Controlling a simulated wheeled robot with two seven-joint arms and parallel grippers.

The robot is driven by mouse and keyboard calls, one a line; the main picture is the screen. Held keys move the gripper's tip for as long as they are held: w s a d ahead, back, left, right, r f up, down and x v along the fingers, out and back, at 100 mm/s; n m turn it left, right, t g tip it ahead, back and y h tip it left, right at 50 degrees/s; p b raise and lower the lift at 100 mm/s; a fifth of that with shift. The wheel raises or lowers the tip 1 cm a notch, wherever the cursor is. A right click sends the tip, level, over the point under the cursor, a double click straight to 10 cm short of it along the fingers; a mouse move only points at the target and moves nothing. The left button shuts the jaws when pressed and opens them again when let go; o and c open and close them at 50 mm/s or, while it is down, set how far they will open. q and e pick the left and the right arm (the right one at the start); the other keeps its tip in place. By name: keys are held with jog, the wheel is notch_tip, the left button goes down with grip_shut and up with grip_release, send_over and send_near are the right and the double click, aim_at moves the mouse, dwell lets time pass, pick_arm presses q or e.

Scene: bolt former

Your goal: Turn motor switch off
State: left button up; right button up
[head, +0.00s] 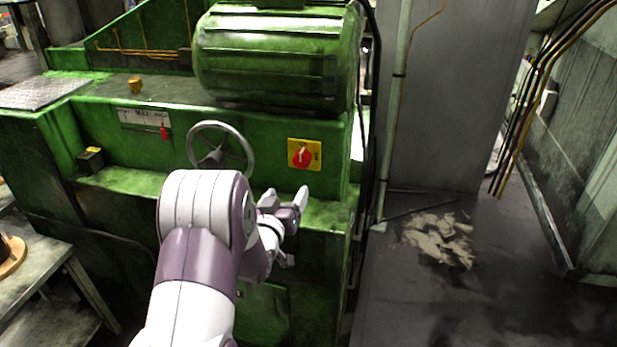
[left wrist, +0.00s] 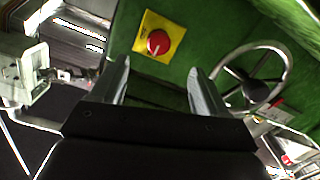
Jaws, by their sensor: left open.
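The motor switch (head: 302,157) is a red round knob on a yellow square plate, on the green machine's front panel right of the handwheel. A white mark shows on the knob. It also shows in the left wrist view (left wrist: 158,42), above and between my fingers. My left gripper (head: 300,207) is open and empty, below the switch and apart from it. In the left wrist view its two fingers (left wrist: 160,80) are spread. My right gripper is not in view.
A metal handwheel (head: 221,148) sits left of the switch. A slider scale with a red pointer (head: 164,132) is farther left. A large green motor housing (head: 275,55) overhangs above.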

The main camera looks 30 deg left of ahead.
aim_at(300, 162)
pick_arm(q)
jog(key=shift+t, duration=0.4)
jog(key=x, duration=0.4)
jog(key=p+x, duration=0.1)
jog(key=x, duration=0.7)
jog(key=shift+w+a+r, duration=0.2)
jog(key=shift+a+r, duration=0.15)
jog(key=shift+a, duration=0.1)
jog(key=c, duration=1)
